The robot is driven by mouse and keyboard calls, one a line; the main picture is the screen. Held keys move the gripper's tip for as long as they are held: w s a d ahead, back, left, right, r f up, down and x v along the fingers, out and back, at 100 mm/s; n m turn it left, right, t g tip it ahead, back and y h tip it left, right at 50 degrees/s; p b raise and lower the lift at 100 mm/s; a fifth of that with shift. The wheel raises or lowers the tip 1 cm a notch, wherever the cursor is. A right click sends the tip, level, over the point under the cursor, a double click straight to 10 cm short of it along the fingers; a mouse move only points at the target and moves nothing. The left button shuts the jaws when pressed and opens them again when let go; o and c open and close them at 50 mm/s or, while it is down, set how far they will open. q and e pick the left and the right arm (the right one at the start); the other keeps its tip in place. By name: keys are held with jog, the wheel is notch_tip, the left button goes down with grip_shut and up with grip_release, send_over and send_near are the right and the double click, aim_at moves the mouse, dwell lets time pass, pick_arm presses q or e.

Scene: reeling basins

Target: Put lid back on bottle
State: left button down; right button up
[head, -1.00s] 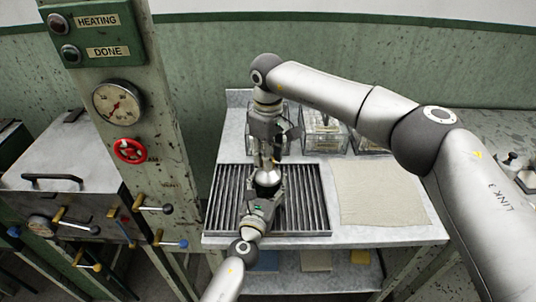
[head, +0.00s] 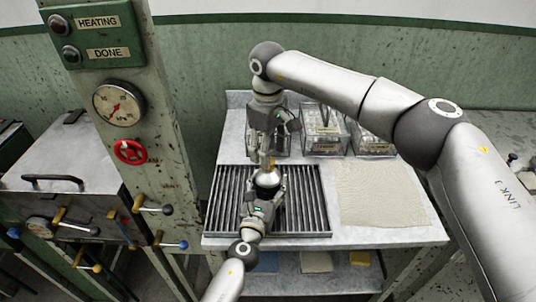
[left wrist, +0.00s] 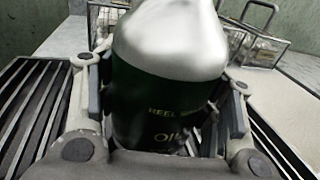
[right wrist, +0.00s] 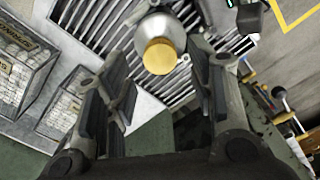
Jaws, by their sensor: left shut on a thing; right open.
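The bottle (head: 267,181) stands upright over the slatted rack, with a silver shoulder and a dark green body lettered "REEL" and "OIL" in the left wrist view (left wrist: 160,108). My left gripper (head: 265,197) is shut around its body; the fingers show on both sides in the left wrist view. The yellow lid (right wrist: 161,56) sits at the bottle's top; it also shows small in the head view (head: 271,163). How tightly it is seated I cannot tell. My right gripper (right wrist: 155,85) is open and empty above the lid, its fingers apart from it.
The slatted metal rack (head: 310,205) lies under the bottle on the grey table. A beige cloth (head: 378,195) lies to its right. Glass-sided boxes (head: 323,132) stand at the back. A machine with several levers (head: 75,180) and a post with a gauge (head: 119,104) are at left.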

notch_tip(320, 180, up, 2)
jog(key=shift+c, duration=0.2)
